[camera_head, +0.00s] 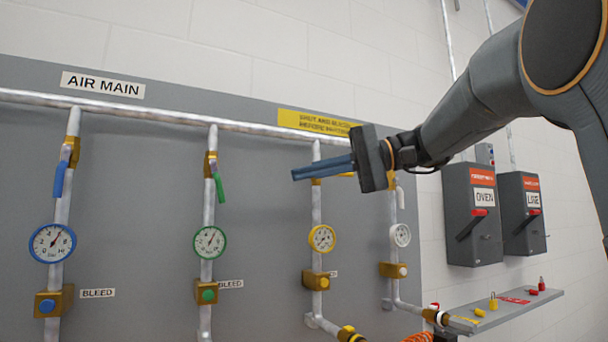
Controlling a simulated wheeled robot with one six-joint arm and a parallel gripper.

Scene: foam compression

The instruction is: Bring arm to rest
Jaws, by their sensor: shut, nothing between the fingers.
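My gripper (294,175) is at the end of my arm, which reaches in from the upper right. Its two blue fingers are shut together with nothing between them and point left. It is in front of the grey panel (140,200), in the picture between the green-handled pipe and the yellow gauge's pipe. I cannot tell how far it is from the panel. The gripper's body and wrist hide the upper parts of the two right-hand pipes.
The panel carries a blue gauge (53,243), a green gauge (209,242), a yellow gauge (322,238) and a white gauge (400,235). Grey OVEN (472,240) and LINE (525,230) boxes hang right. A shelf (515,305) with small locks juts out below them.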

